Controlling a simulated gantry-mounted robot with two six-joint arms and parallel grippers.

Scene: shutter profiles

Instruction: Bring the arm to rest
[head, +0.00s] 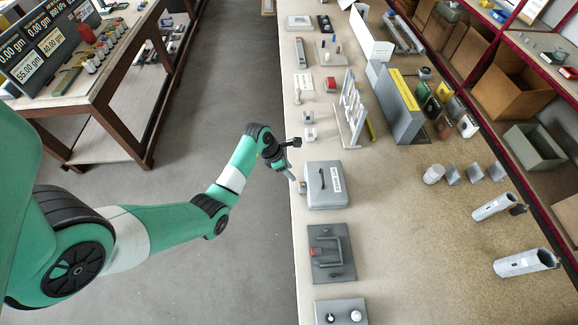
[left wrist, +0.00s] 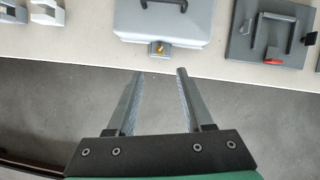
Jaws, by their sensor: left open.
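My left arm reaches in from the left in the head view. Its gripper (head: 291,172) is beside the near edge of the long bench (head: 430,240), close to a grey box with a handle (head: 326,186). In the left wrist view the two fingers of the gripper (left wrist: 160,72) are apart with nothing between them. The floor shows between and below them. The grey box (left wrist: 165,20) lies just beyond the fingertips, with a small yellow-marked latch (left wrist: 160,48) on its front. My right gripper is in neither view.
A grey plate with a raised frame and red part (head: 332,252) is beside the box. A wooden table (head: 85,90) is at upper left. Floor (head: 235,80) between is clear.

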